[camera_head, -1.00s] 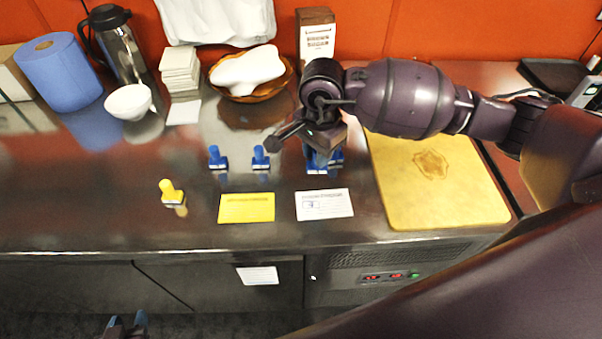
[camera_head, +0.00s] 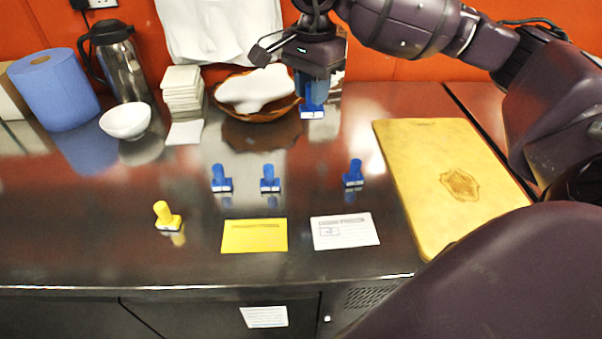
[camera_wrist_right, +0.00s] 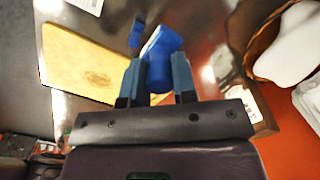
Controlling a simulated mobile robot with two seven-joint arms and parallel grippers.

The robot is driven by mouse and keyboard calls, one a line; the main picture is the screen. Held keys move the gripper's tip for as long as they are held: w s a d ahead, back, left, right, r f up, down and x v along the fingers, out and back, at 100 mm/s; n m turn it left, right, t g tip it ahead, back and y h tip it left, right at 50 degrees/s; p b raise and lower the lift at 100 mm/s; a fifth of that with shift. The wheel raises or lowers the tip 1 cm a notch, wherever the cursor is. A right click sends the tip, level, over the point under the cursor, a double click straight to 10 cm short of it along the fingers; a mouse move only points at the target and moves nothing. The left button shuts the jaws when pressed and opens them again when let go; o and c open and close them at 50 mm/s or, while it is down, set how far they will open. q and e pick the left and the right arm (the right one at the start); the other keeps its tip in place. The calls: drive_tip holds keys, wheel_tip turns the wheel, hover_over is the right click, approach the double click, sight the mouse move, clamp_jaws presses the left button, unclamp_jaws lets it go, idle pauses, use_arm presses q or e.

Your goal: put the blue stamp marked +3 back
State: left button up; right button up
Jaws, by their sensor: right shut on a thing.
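My right gripper (camera_head: 312,80) is shut on a blue stamp (camera_head: 312,109), base down, in front of the back wall, right of the brown bowl. I cannot tell its height over the counter. In the right wrist view, my gripper (camera_wrist_right: 157,78) has the blue stamp (camera_wrist_right: 162,45) between its fingers. Three other blue stamps stand upright in a row on the counter: left (camera_head: 221,181), middle (camera_head: 269,181) and right (camera_head: 354,175). The markings are too small to read. My left gripper is out of view.
A yellow stamp (camera_head: 166,216), a yellow card (camera_head: 254,236) and a white card (camera_head: 344,231) are near the front. A yellow board (camera_head: 440,140) lies right.

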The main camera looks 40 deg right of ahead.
drive_tip(key=shift+f+b, duration=0.7)
drive_tip(key=shift+f, duration=8.5)
drive_tip(key=shift+f, duration=0.2)
drive_tip(key=o, duration=0.7)
drive_tip(key=shift+o, duration=0.4)
drive_tip(key=shift+r, duration=0.15)
